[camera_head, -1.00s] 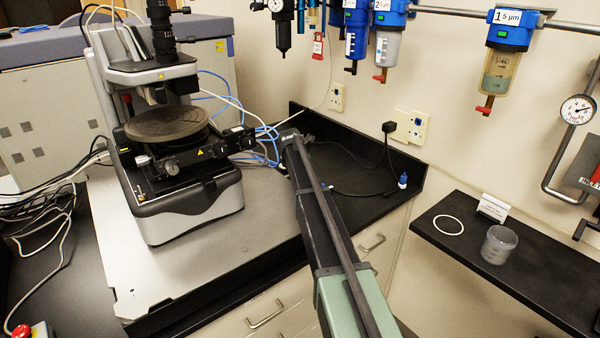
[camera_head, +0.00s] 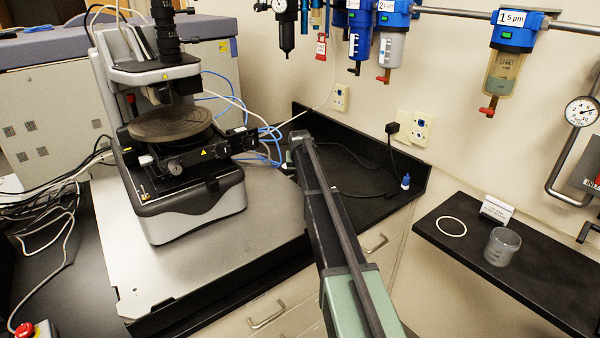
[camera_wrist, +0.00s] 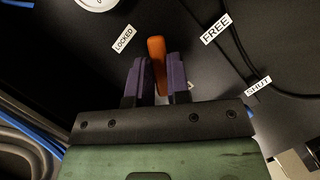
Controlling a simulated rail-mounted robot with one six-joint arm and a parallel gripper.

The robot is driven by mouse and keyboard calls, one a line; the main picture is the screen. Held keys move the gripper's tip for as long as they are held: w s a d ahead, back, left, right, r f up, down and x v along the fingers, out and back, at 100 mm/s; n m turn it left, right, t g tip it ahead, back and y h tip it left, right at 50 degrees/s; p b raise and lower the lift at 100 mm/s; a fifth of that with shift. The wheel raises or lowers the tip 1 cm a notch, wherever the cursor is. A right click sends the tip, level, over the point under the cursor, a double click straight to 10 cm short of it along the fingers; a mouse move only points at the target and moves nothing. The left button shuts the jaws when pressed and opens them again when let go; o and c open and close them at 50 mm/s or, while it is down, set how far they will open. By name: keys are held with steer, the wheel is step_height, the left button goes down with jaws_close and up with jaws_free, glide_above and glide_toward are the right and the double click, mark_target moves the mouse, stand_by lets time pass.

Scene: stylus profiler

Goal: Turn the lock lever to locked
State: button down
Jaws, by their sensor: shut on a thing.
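In the wrist view, an orange lock lever (camera_wrist: 157,58) stands between the two purple fingers of my gripper (camera_wrist: 157,68). The fingers are shut on it and its tip shows beyond them. A LOCKED label (camera_wrist: 124,39) lies to the left of the lever tip and a FREE label (camera_wrist: 216,28) to the right. The lever points between these two labels. Its base and pivot are hidden by my gripper. In the head view my arm covers the gripper and lever.
A SHUT label (camera_wrist: 258,86) and black cables lie to the right in the wrist view. The stylus profiler (camera_head: 190,215) stands left of my arm. A wall shelf (camera_head: 540,280) holds a clear beaker (camera_head: 502,246). Blue-topped filters (camera_head: 510,35) hang on the wall.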

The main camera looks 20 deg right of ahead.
steer(key=c, duration=1.1)
jaws_free()
